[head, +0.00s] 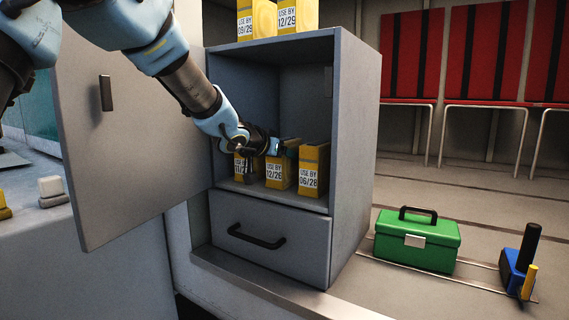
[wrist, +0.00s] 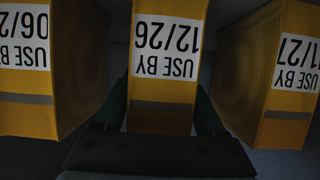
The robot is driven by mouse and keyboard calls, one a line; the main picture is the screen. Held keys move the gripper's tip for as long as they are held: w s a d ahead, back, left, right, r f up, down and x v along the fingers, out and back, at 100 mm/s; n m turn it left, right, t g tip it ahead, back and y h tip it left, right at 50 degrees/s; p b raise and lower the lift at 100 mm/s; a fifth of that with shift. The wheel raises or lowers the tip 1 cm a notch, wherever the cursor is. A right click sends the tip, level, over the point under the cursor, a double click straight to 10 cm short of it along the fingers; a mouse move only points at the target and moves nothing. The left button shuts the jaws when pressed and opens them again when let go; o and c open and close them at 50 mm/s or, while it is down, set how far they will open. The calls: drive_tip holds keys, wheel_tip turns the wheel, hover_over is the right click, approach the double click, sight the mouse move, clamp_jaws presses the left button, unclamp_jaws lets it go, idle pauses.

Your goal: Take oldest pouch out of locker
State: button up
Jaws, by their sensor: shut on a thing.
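The grey locker (head: 355,150) stands open, its door (head: 130,130) swung out to the left. Three yellow pouches stand in a row on its shelf. The left one (head: 240,168) is partly hidden by my gripper; the wrist view shows its label as 11/27 (wrist: 297,62). The middle pouch (head: 279,174) reads 12/26, and the right pouch (head: 311,170) reads 06/28. My gripper (head: 277,147) is inside the compartment, shut on the middle pouch, with a finger on each side. In the wrist view the labels are upside down, with the 12/26 pouch (wrist: 165,50) centred between the fingers.
Two more pouches, 09/29 (head: 256,18) and 12/29 (head: 297,16), stand on the locker's top. A closed drawer (head: 265,240) is below the shelf. A green toolbox (head: 417,243) and a blue item (head: 516,272) sit to the right. The neighbouring pouches leave narrow side gaps.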

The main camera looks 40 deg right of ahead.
clamp_jaws()
drive_tip(key=shift+r, duration=0.2)
